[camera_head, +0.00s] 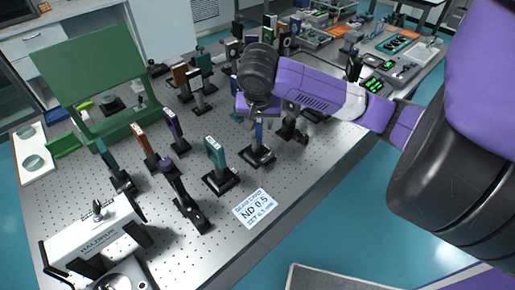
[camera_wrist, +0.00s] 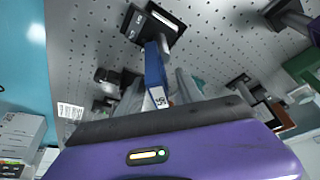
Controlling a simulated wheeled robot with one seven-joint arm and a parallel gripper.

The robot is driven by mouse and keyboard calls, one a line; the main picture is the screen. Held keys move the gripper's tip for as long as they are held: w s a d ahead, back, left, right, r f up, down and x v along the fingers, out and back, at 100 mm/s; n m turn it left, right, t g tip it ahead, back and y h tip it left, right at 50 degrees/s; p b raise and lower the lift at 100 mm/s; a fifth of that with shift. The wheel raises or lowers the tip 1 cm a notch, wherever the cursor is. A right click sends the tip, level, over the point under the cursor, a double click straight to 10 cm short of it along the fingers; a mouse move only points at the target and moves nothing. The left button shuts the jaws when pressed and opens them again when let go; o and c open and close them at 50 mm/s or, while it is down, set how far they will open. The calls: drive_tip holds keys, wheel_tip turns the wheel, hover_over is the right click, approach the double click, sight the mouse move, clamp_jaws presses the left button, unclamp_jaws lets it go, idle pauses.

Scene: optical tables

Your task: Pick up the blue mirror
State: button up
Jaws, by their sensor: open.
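The blue mirror (camera_head: 259,133) stands upright on a black base near the right side of the perforated table. In the wrist view the blue mirror (camera_wrist: 155,72) shows as a narrow blue plate with a white label, its black base beyond it. My gripper (camera_head: 258,112) is directly above the mirror, pointing down, and hides its upper part in the head view. In the wrist view my gripper (camera_wrist: 160,88) is open, with one grey finger on each side of the blue plate. I cannot tell whether either finger touches it.
A teal-framed optic (camera_head: 215,152) stands to the left of the mirror, and another black mount (camera_head: 291,130) stands close on its right. A green panel (camera_head: 95,75) stands at the back left.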

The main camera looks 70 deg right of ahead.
drive_tip(key=shift+d+f, duration=0.1)
drive_tip(key=shift+f, duration=0.1)
clamp_jaws()
idle(1.3)
